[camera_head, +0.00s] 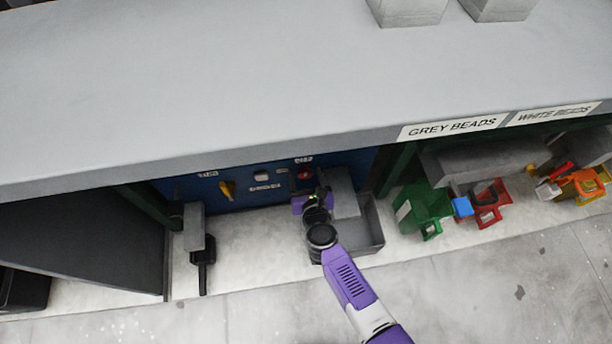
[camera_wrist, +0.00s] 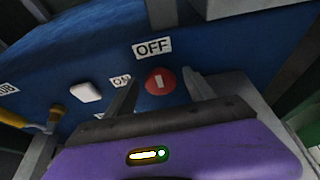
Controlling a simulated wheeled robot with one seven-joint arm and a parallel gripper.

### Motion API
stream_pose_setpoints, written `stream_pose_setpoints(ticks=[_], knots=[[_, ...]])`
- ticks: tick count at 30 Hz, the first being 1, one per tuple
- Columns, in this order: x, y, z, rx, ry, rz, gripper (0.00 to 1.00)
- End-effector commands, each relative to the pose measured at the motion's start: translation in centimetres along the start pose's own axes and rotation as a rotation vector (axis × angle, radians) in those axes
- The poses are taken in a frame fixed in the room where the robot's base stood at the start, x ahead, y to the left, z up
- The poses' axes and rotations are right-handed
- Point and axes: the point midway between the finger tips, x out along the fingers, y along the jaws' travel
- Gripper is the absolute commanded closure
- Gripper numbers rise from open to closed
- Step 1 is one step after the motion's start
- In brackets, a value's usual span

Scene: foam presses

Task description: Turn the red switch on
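The red switch (camera_wrist: 160,81) is a round knob on a blue panel (camera_wrist: 95,50). Its short white mark stands nearly upright, toward the OFF label (camera_wrist: 152,47) above it. An ON label (camera_wrist: 121,81) is to its left, partly hidden by a finger. In the head view the red switch (camera_head: 306,174) is on the blue panel just beyond my gripper (camera_head: 313,200). In the wrist view my gripper (camera_wrist: 160,84) is open, with one dark finger on each side of the knob and nothing between them touching it visibly. I cannot tell the remaining depth to the knob.
A white button (camera_wrist: 86,92) and a yellow handle (camera_head: 227,190) are on the panel to the left. A grey box (camera_head: 373,222) stands right of my gripper. A large grey surface (camera_head: 250,80) overhangs the panel. Green (camera_head: 424,208) and red bins (camera_head: 488,208) are further right.

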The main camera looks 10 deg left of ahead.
Motion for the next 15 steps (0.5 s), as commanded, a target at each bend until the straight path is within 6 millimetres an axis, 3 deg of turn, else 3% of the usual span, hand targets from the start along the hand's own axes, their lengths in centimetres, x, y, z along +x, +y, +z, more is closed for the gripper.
stream_pose_setpoints(ticks=[1,9,15], knots=[[-0.01,0.00,0.00,0.000,0.000,0.000,0.45],[-0.03,0.02,-0.01,0.000,0.000,0.000,0.97],[-0.04,0.12,-0.01,-0.013,0.000,-0.003,0.97]])
